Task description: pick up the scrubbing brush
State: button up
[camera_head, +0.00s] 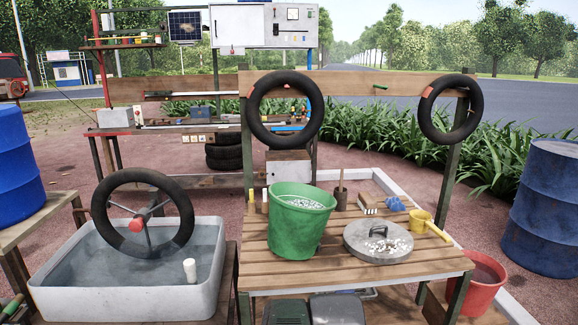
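What looks like the scrubbing brush (371,201), a brown wooden block with pale bristles at its lower edge, lies toward the back right of the slatted wooden table. A crumpled blue thing (394,204) lies close at its right. A grey round lid (378,241) with a handle and white bits on it lies in front of it. My gripper is not in view.
A green bucket (300,222) stands on the slatted table (345,270), left of the lid. A yellow scoop (420,222) and a brown pot with a stick (340,198) flank the brush. A water basin (130,295) with a wheel is at left. Tyres (285,108) hang above.

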aim_at(366, 201)
jog(key=i+l+u, duration=0.1)
jog(key=l, duration=0.25)
jog(key=i+l+u, duration=0.1)
jog(key=i+l, duration=0.2)
jog(key=i+l+u, duration=0.1)
jog(key=l, duration=0.35)
jog(key=i+l+u, duration=0.1)
jog(key=i+l, duration=0.15)
jog(key=l, duration=0.15)
jog(key=i+l, duration=0.15)
jog(key=l, duration=0.25)
jog(key=i+l+u, duration=0.15)
jog(key=l, duration=0.25)
